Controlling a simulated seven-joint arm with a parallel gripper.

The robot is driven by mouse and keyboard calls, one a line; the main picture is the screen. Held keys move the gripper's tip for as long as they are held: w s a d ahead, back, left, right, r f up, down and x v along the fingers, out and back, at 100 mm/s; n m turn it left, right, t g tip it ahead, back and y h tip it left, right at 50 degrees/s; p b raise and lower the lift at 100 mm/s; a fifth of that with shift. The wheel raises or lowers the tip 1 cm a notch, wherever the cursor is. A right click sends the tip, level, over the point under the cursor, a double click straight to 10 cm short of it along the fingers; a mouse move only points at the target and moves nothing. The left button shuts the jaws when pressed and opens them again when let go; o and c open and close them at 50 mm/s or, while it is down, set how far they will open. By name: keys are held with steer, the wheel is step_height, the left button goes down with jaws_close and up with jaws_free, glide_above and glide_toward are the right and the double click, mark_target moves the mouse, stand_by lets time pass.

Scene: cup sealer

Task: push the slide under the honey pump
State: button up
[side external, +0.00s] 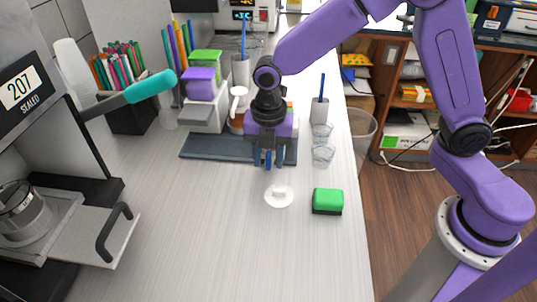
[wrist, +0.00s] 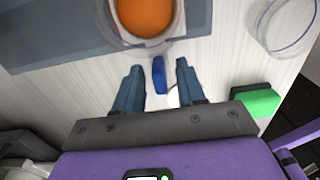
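A small blue tab (wrist: 158,75), which looks like the slide's handle, lies between the fingers of my gripper (wrist: 160,78) in the wrist view, with gaps on both sides. My gripper (side external: 268,160) is open and points down at the near edge of the dark slab (side external: 215,148) in the side view. A round orange top in a clear rim (wrist: 146,16) sits just beyond the tab. A white pump-like head (side external: 238,93), possibly the honey pump, stands behind and left of my gripper. The slide's body is mostly hidden by my gripper in the side view.
A green sponge (side external: 328,201) and a white disc (side external: 279,195) lie in front. Clear cups (side external: 322,152) stand to the right. The cup sealer (side external: 30,95), with its teal lever (side external: 150,86), is at left. The counter between is clear.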

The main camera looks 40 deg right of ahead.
steer(key=shift+c, duration=0.3)
jaws_close()
steer(key=w+a, duration=0.6)
steer(key=shift+w+a, duration=0.2)
steer(key=shift+w, duration=0.05)
steer(key=shift+o, duration=0.3)
jaws_free()
step_height(320, 180, up, 18)
steer(key=shift+f, duration=0.25)
stand_by(0.3)
